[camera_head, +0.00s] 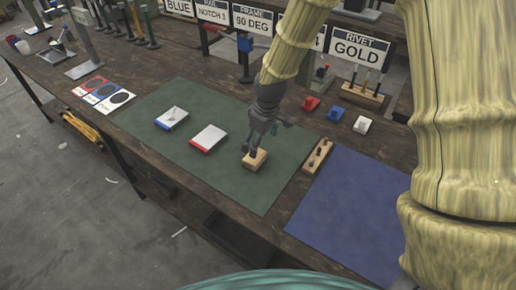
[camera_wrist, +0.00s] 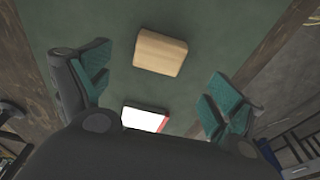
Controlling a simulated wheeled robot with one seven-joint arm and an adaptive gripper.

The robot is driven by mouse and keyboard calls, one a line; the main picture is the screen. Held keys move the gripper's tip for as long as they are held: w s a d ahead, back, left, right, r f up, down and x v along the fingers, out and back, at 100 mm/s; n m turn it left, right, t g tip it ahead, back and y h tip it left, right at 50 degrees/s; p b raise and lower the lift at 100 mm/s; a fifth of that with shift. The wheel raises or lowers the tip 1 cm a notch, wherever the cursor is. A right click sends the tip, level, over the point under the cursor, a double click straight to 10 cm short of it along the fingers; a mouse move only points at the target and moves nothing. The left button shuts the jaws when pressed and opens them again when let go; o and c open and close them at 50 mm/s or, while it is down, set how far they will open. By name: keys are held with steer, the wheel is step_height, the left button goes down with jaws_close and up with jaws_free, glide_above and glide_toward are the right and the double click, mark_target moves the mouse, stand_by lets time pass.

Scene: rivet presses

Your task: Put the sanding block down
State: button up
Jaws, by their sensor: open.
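The tan sanding block (camera_head: 255,161) rests on the green mat (camera_head: 237,186), near the mat's right side. My gripper (camera_head: 258,143) is just over the block in the head view and hides part of it. In the wrist view, the sanding block (camera_wrist: 160,52) lies flat on the green mat, with the two teal-padded fingers spread wide on either side. My gripper (camera_wrist: 160,72) is open and no finger touches the block in that view.
A red-edged white block (camera_head: 208,138) and a blue-edged one (camera_head: 172,118) lie left on the mat. A wooden strip with holes (camera_head: 318,155) and a blue mat (camera_head: 350,210) lie right. Red, blue and white pieces (camera_head: 336,114) stand behind.

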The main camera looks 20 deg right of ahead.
steer(key=shift+s+d+r, duration=0.1)
steer(key=shift+s+r, duration=0.05)
steer(key=shift+r, duration=1.15)
